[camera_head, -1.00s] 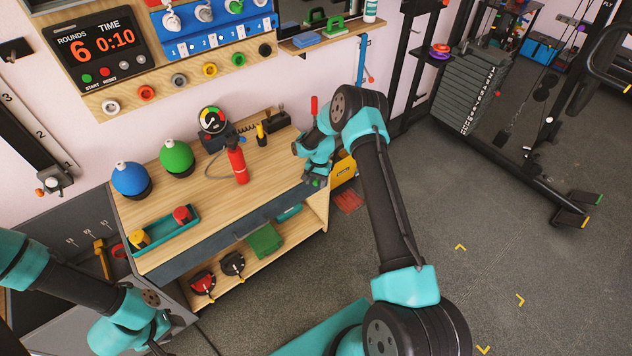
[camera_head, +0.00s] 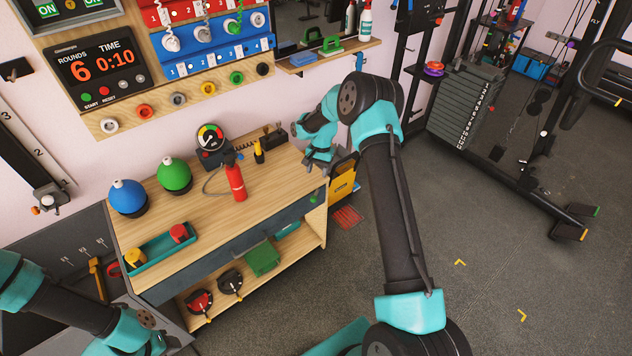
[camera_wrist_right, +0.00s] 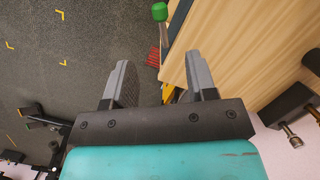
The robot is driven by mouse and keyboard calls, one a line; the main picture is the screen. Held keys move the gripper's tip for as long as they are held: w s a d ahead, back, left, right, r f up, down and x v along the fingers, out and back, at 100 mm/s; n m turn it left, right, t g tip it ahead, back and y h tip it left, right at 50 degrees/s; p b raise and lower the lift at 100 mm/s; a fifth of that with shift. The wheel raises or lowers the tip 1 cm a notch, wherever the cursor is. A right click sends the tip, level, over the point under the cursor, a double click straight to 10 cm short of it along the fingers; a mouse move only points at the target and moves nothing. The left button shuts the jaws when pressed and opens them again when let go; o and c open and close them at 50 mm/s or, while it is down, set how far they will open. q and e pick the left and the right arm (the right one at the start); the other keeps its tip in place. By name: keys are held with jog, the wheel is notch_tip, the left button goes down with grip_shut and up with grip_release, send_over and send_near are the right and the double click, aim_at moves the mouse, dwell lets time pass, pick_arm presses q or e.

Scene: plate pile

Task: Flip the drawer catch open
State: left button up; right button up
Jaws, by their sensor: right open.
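The wooden workbench (camera_head: 215,205) has a long dark drawer front (camera_head: 235,245) below its top. My right gripper (camera_head: 318,162) is by the bench's right end, and I see no object held in it. In the right wrist view its two grey fingers (camera_wrist_right: 160,62) stand wide apart, with floor and the bench edge between them. A green knob (camera_wrist_right: 159,12) on a dark piece at the bench edge lies beyond the fingers, apart from them; it may be the drawer catch. My left arm enters at lower left, with its gripper out of view.
A red extinguisher-like bottle (camera_head: 236,183), a gauge (camera_head: 210,139), green (camera_head: 174,173) and blue (camera_head: 128,197) balls and a teal tray (camera_head: 158,252) stand on the bench. A yellow case (camera_head: 343,178) is beside it.

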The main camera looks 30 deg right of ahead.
jog(key=v, duration=0.3)
jog(key=shift+r, duration=0.3)
jog(key=s+a+f+n+y, duration=0.1)
jog(key=s+a+f+n, duration=0.3)
jog(key=s+a+f, duration=0.65)
jog(key=s+a+n+t, duration=0.1)
jog(key=s+a, duration=0.4)
jog(key=s, duration=0.5)
jog(key=s+a+n+t, duration=0.1)
jog(key=s+a+n, duration=0.2)
jog(key=s, duration=0.7)
jog(key=shift+s+a+r+y, duration=0.3)
jog(key=shift+s+a+r, duration=0.1)
jog(key=shift+a, duration=0.7)
jog(key=shift+d, duration=0.15)
